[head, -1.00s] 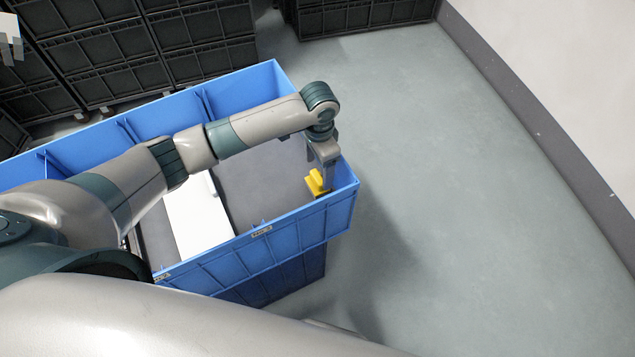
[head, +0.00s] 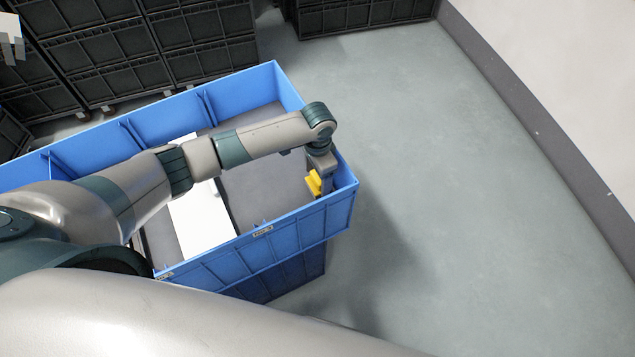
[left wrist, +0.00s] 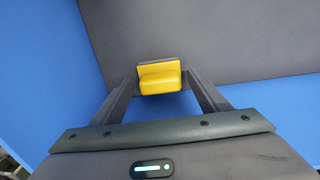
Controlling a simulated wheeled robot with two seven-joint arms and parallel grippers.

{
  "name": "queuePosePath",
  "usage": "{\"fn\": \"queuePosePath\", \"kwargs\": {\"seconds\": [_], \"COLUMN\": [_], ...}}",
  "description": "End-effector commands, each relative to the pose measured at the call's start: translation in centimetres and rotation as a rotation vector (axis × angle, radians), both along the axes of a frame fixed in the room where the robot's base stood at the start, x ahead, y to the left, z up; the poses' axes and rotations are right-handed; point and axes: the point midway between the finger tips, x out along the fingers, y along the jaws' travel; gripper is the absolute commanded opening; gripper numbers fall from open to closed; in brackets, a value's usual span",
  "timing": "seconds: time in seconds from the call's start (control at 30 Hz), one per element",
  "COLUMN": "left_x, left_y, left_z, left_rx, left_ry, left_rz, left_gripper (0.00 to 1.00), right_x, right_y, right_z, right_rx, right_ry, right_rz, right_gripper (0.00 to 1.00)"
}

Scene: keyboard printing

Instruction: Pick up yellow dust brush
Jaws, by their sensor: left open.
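The yellow dust brush (head: 314,183) is in the right end of the blue crate (head: 291,238), close to the crate's corner. In the left wrist view the yellow brush (left wrist: 160,79) lies on the grey crate floor, between and just ahead of the fingertips. My left gripper (head: 326,188) reaches down into the crate right beside the brush. In the left wrist view the left gripper (left wrist: 163,78) is open, with one finger on each side of the brush. I cannot tell whether the fingers touch it. My right gripper is not clearly in view.
A white flat board (head: 202,219) lies in the crate, left of the brush. The blue crate walls stand close to my left gripper. Black crates (head: 120,60) are stacked behind. The grey floor to the right is clear up to the wall (head: 570,70).

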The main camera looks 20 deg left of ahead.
Motion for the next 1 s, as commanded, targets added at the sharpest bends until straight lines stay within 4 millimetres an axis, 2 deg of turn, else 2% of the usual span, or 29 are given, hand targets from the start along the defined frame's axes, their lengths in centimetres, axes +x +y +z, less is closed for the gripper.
{"fn": "queuePosePath", "kwargs": {"seconds": [0.13,0.33,0.73,0.87,1.0], "left_x": [0.0,0.0,0.1,0.1,0.2], "left_y": [0.0,0.0,0.0,0.0,0.0], "left_z": [0.0,0.0,0.5,1.6,3.6], "left_rx": [0.0,0.0,0.0,-0.001,-0.001], "left_ry": [0.0,0.0,-0.001,-0.002,-0.004], "left_rz": [0.0,0.0,0.001,0.0,-0.001], "left_gripper": [0.69,0.21,0.19,0.19,0.19], "right_x": [0.0,0.0,0.0,0.0,0.0], "right_y": [-0.3,-0.6,-0.6,-0.5,-0.3], "right_z": [0.0,0.0,-0.1,-0.4,-0.9], "right_rx": [-0.003,-0.006,-0.006,-0.005,-0.004], "right_ry": [0.0,0.0,0.0,0.0,-0.001], "right_rz": [0.001,0.001,0.001,0.002,0.001], "right_gripper": [0.31,0.31,0.31,0.31,0.31]}}
